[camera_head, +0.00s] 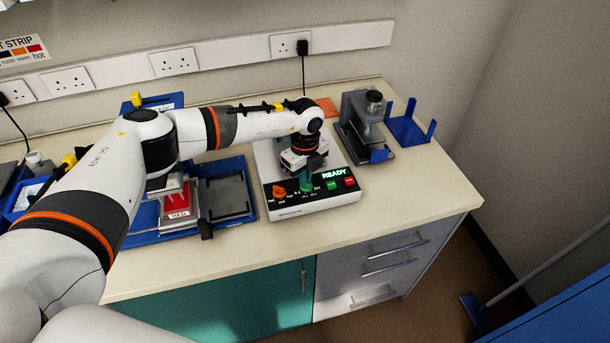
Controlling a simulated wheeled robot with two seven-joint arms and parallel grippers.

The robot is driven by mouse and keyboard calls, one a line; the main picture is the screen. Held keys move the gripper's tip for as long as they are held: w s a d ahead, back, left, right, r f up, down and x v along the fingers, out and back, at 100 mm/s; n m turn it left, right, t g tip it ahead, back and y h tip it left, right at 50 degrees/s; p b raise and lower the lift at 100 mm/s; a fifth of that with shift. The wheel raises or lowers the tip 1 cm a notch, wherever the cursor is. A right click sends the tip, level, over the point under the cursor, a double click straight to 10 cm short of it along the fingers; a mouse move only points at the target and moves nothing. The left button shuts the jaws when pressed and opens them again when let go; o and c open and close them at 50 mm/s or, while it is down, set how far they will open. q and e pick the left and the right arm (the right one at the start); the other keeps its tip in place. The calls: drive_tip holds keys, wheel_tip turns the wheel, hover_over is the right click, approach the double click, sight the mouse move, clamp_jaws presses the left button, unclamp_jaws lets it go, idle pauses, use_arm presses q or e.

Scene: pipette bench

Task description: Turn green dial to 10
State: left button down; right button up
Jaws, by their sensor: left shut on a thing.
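The white device (318,204) with a black front panel stands near the bench's front edge, and its display reads READY in green. The green dial (305,185) is on the panel between an orange dial (279,191) and a green and a red button. My left gripper (305,172) reaches down over the panel and is shut on the green dial, hiding its upper part. The dial's scale marks are too small to read. My right gripper is not in view.
A grey instrument (362,125) and a blue stand (408,128) are right of the device. Left of it are blue trays (222,190) and a red labelled block (177,205). The bench top (410,190) at right is clear.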

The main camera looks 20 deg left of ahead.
use_arm(q)
drive_tip(key=shift+f+m+b, duration=0.15)
drive_tip(key=shift+m+b, duration=0.75)
drive_tip(key=m+b, duration=0.3)
drive_tip(key=shift+w+d, duration=0.1)
drive_tip(key=m+b, duration=0.3)
drive_tip(key=shift+d+m, duration=0.1)
drive_tip(key=shift+m, duration=0.3)
drive_tip(key=shift+m+b, duration=0.3)
drive_tip(key=shift+m, duration=0.2)
drive_tip(key=shift+r, duration=0.2)
drive_tip(key=c, duration=1.5)
unclamp_jaws()
drive_tip(key=shift+c, duration=0.2)
